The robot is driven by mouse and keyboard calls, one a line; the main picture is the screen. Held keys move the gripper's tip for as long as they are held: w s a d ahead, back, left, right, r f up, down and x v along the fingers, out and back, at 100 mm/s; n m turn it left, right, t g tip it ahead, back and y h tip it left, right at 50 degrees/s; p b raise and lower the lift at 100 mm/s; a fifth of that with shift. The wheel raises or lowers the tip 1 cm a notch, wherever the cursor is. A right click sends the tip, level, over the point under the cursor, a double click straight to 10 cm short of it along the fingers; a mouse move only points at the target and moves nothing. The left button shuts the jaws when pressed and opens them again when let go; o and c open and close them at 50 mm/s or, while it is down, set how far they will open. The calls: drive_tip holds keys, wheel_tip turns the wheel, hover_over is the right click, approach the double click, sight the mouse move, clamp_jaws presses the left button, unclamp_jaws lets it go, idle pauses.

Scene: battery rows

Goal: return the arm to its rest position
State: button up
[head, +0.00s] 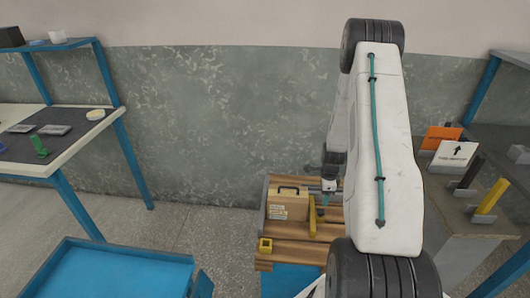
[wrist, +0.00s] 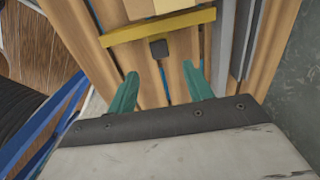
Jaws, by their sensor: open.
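My gripper shows in the wrist view (wrist: 160,88) with its two teal fingers spread apart and nothing between them. In the head view my white arm stands raised in front of the wall, and my gripper (head: 325,198) hangs at its far end over a slatted wooden surface (head: 290,250). The gripper is small and partly hidden there by my arm. A yellow bar (head: 312,216) lies close beside it. In the wrist view the yellow bar (wrist: 160,27) is just beyond the fingertips, with a small dark block (wrist: 158,49) at its near side.
A wooden box with a dark handle (head: 288,202) stands left of my gripper. A grey counter with signs (head: 453,154) is right of my arm.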

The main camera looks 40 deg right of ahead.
drive_tip(key=shift+s+a+n, duration=0.2)
drive_tip(key=shift+s+n, duration=0.05)
drive_tip(key=shift+n, duration=0.35)
drive_tip(key=s+a+r+n+g+y, duration=0.15)
drive_tip(key=s+a+r+n, duration=0.25)
drive_tip(key=a+r+n, duration=0.65)
drive_tip(key=s+a+r+n+g, duration=0.2)
drive_tip(key=s+a+r+n, duration=0.3)
drive_tip(key=a+r, duration=0.95)
drive_tip(key=s+a+r+n+t, duration=0.1)
drive_tip(key=s+a+r+n, duration=0.2)
drive_tip(key=r, duration=0.3)
drive_tip(key=s+a+r+n+t+h, duration=0.1)
drive_tip(key=s+a+r+n+t, duration=0.1)
drive_tip(key=r, duration=0.4)
drive_tip(key=s+a+r+n+t, duration=0.2)
drive_tip(key=s+a+r+n, duration=0.2)
drive_tip(key=s+a+r, duration=0.1)
wheel_tip(320, 180, up, 2)
drive_tip(key=shift+s+a, duration=0.3)
drive_tip(key=shift+a, duration=0.55)
drive_tip(key=shift+n+h, duration=0.25)
drive_tip(key=shift+c, duration=0.3)
